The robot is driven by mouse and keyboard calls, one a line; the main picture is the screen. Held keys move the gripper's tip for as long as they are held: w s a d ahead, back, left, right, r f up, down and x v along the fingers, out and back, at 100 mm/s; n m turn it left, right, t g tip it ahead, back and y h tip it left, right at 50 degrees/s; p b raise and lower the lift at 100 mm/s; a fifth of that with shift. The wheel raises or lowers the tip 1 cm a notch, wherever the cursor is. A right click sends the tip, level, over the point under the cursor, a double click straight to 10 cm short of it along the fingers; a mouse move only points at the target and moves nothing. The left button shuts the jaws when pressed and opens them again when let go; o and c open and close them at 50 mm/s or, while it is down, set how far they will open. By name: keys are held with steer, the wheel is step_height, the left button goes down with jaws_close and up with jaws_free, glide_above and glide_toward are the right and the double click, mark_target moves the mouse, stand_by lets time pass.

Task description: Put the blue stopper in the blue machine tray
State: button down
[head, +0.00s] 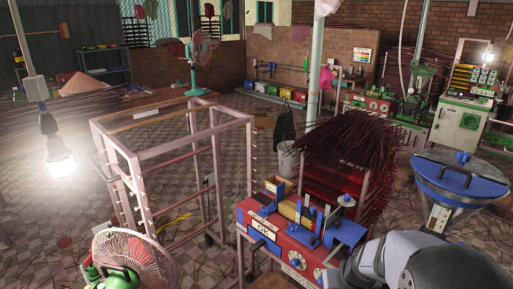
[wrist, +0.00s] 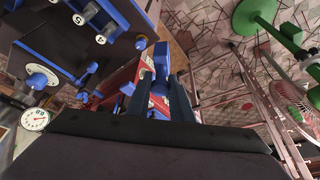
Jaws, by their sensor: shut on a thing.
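In the wrist view the two dark fingers of my gripper (wrist: 161,92) are closed around a small blue piece, which looks like the blue stopper (wrist: 160,62). It sticks out past the fingertips. The red and blue machine (head: 262,229) stands at the bottom middle of the head view, with blue blocks and knobs on top. Its blue parts with number labels (wrist: 95,14) fill the upper left of the wrist view. I cannot tell for certain which part is the blue machine tray. In the head view my arm enters at the lower right beside the machine; my fingers and the stopper cannot be made out there.
A pink metal rack (head: 178,150) stands left of the machine. A heap of dark incense sticks (head: 350,150) lies behind it. A blue-lidded hopper (head: 462,180) stands at right. A pink fan (head: 130,255) is at lower left; its green base (wrist: 265,15) shows in the wrist view.

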steer(key=shift+a, duration=0.1)
steer(key=shift+w+d+r+m+h, duration=0.1)
steer(key=shift+w+d+m+h, duration=0.2)
steer(key=shift+m, duration=0.4)
steer(key=s+f, duration=0.1)
steer(key=s+f+m, duration=0.1)
steer(key=f, duration=0.1)
steer(key=shift+s+a, duration=0.2)
steer(key=shift+a, duration=0.15)
steer(key=s+a+f+n, duration=0.2)
steer(key=a, duration=0.5)
steer(key=shift+r, duration=0.1)
